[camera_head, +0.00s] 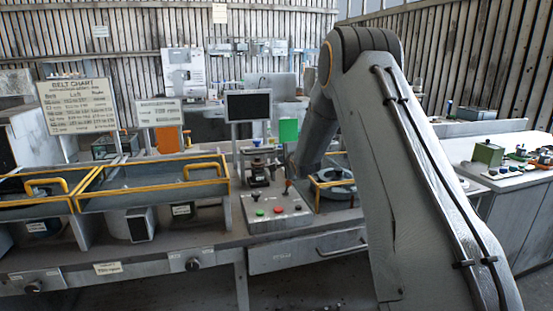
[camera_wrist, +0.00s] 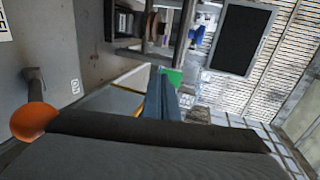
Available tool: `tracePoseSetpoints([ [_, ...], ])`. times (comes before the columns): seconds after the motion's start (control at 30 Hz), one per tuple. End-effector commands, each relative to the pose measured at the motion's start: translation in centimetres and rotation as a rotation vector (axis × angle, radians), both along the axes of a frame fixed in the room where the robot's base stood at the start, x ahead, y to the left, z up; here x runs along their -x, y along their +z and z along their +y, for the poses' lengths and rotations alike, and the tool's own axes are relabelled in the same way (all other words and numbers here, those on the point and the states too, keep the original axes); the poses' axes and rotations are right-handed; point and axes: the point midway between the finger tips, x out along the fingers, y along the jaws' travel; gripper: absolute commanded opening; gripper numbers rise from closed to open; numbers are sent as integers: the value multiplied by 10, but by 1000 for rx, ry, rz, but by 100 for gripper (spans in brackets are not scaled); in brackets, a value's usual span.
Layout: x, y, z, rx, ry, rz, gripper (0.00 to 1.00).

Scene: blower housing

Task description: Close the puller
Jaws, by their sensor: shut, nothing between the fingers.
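A small dark press-like device (camera_head: 258,168), which may be the puller, stands on the bench behind the control panel. A similar dark framed device with a brownish round part (camera_wrist: 152,28) shows at the top of the wrist view. A lever with an orange ball knob (camera_wrist: 33,122) is at the left of the wrist view, beside my gripper. My gripper (camera_wrist: 161,88) shows as narrow blue-grey fingers, shut and empty, apart from the knob. In the head view my arm hides the gripper. I cannot tell how far the puller is open.
The control panel (camera_head: 275,211) has red and green buttons. A monitor (camera_head: 248,106) and a green panel (camera_head: 288,130) stand behind it. Yellow-railed trays (camera_head: 150,185) fill the bench's left side. A round part in a yellow-edged holder (camera_head: 336,188) sits close to my arm. A drawer (camera_head: 308,250) is below.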

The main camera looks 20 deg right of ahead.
Motion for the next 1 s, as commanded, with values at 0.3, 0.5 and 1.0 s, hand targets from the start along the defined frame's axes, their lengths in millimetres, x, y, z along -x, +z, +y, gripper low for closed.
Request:
tracePoseSetpoints([
  [0.3,-47,-15,2,-1,2,1,0],
  [0.5,-67,-21,2,1,3,1,0],
  [1.0,-75,-24,2,0,2,0,0],
])
